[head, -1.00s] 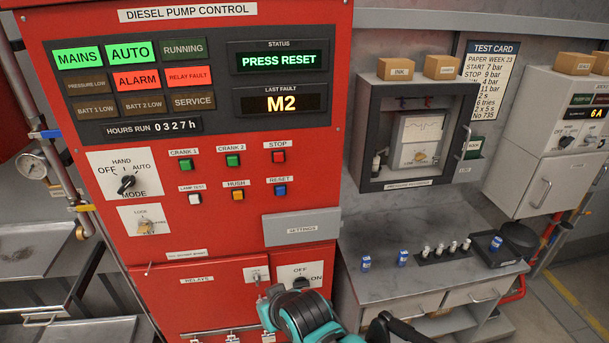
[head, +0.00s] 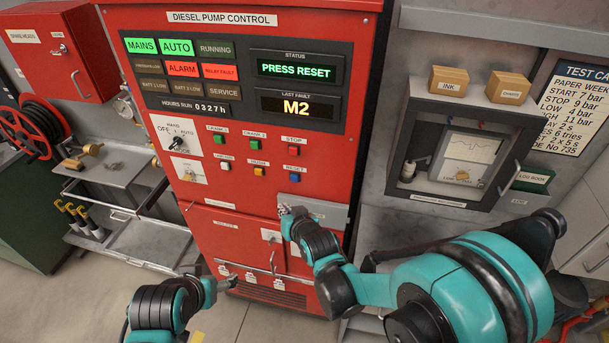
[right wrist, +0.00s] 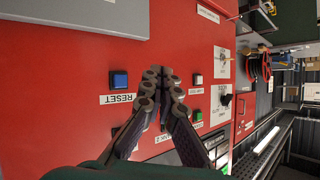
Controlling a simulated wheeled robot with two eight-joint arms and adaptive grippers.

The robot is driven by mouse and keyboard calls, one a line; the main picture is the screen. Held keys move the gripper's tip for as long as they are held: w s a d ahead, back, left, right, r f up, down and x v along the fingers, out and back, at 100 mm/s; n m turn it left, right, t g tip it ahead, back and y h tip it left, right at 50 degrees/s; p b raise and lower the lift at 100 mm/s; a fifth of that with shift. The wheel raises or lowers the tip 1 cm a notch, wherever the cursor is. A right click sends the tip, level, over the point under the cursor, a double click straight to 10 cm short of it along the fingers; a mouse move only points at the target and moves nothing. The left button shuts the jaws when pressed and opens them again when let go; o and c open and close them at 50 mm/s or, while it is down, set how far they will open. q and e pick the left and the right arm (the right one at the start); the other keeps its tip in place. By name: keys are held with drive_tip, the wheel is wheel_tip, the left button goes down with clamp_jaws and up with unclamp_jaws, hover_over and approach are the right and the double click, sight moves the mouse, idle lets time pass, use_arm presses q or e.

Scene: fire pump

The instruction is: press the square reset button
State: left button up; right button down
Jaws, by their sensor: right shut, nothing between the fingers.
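The blue square reset button (head: 294,178) is on the red pump control panel (head: 230,235), under its RESET label. It also shows in the right wrist view (right wrist: 119,80), left of my fingertips. My right gripper (head: 284,211) is shut and empty, in front of the panel a little below the button in the head view. In the right wrist view its fingers (right wrist: 158,76) point toward the panel; I cannot tell the exact gap. My left gripper (head: 230,284) is low in front of the cabinet, and its finger state is unclear. The status display (head: 297,69) reads PRESS RESET.
The orange hush button (head: 259,171) and white lamp test button (head: 223,164) sit left of reset, with the red stop button (head: 294,152) above. A grey settings cover (head: 328,211) lies below right. A recorder cabinet (head: 450,160) stands to the right.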

sight(294, 178)
drive_tip(key=shift+a, duration=0.15)
drive_tip(key=w+d, duration=0.3)
drive_tip(key=w, duration=0.5)
drive_tip(key=shift+w, duration=0.2)
idle(0.4)
drive_tip(key=shift+w, duration=0.1)
idle(1.0)
drive_tip(key=shift+w+d, duration=0.1)
drive_tip(key=shift+w, duration=0.2)
